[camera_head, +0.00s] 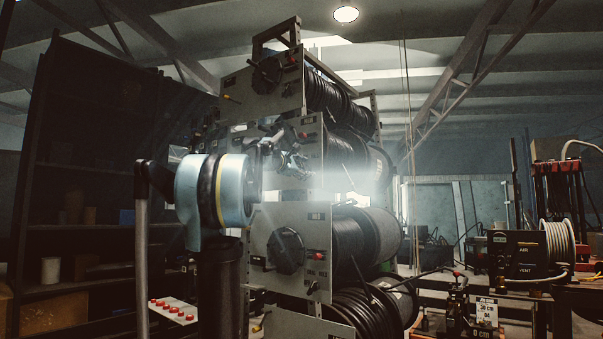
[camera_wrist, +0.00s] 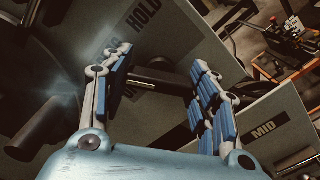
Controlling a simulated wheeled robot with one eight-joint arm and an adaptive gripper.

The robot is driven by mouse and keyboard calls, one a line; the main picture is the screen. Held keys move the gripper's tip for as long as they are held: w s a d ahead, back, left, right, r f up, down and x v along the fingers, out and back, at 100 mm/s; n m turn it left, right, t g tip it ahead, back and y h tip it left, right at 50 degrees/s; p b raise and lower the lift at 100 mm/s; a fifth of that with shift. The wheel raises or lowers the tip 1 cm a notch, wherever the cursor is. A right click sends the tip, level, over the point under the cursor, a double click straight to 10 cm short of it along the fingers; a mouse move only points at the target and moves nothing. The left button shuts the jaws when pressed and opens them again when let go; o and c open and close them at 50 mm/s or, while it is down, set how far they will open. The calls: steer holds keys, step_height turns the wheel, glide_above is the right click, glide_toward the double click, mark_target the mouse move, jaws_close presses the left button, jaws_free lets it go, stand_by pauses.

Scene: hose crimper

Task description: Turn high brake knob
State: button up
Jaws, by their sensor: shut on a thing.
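My gripper (camera_wrist: 164,80) has its two blue-padded fingers on either side of a dark knob bar (camera_wrist: 160,76) in the wrist view. The bar spans the gap between the pads, and the gripper is shut on it. Its panel bears lettering that includes HOLD (camera_wrist: 143,15). In the head view my gripper (camera_head: 294,160) is at the second reel panel (camera_head: 311,140) from the top, just above the panel marked MID. There the gripper and a bright glare hide the held knob.
The MID panel (camera_head: 316,268) carries a round dark knob (camera_head: 286,250) and a red one. The top panel (camera_head: 233,86) has another dark wheel (camera_head: 267,73). A dark cylindrical handle (camera_wrist: 42,130) juts out left of my fingers. Black hose reels (camera_head: 352,240) stand behind the panels.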

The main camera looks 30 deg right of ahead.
steer(key=shift+m, duration=0.3)
steer(key=m, duration=0.5)
steer(key=shift+f+m, duration=0.1)
steer(key=shift+m, duration=0.2)
steer(key=m, duration=0.5)
steer(key=shift+s+f+m, duration=0.1)
steer(key=shift+m, duration=0.3)
steer(key=o, duration=1.1)
steer(key=shift+c, duration=0.2)
